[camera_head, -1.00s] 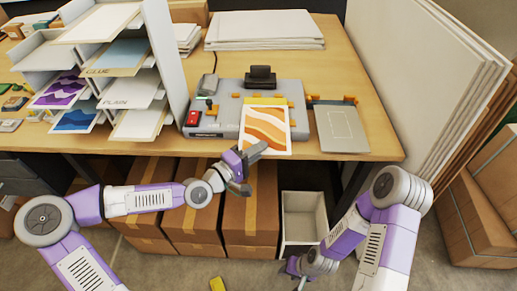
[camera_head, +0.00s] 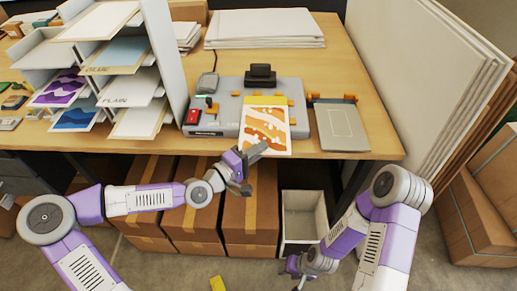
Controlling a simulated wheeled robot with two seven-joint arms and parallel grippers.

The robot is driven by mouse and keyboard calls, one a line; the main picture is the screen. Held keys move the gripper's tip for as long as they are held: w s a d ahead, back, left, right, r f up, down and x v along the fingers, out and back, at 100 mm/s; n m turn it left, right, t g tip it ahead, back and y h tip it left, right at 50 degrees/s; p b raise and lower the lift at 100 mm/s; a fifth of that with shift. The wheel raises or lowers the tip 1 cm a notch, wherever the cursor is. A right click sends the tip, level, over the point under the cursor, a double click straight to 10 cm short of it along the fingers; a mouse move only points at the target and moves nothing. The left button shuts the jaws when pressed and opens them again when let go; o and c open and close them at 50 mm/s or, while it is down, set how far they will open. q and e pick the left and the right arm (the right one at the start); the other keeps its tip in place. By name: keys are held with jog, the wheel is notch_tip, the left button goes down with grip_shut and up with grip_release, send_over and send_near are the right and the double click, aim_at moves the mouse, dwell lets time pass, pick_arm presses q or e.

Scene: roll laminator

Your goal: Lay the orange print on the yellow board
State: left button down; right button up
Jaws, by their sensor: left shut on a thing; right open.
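The orange print (camera_head: 264,125) lies flat on the front of the grey laminator (camera_head: 225,118), with its near edge overhanging. Its orange waves are broken by pale blotches. A yellow strip (camera_head: 267,100) shows along its far edge, likely the yellow board; the rest of that board is hidden. My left gripper (camera_head: 257,154) is at the near edge of the print, shut on it; whether the board is also in the jaws I cannot tell. My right gripper (camera_head: 296,273) is open and empty, low in front of the table, near the floor bin.
A rack (camera_head: 172,60) of sheets stands left of the laminator. A grey panel (camera_head: 341,127) lies to its right. White boards (camera_head: 265,30) are stacked behind. Large panels (camera_head: 430,85) lean at the right. Cartons and a white bin (camera_head: 304,216) sit below the table.

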pick_arm(q)
jog(key=c, duration=1.2)
grip_release()
jog(key=p+v, duration=0.2)
jog(key=v, duration=0.5)
jog(key=shift+s+a, duration=0.2)
jog(key=shift+a, duration=0.05)
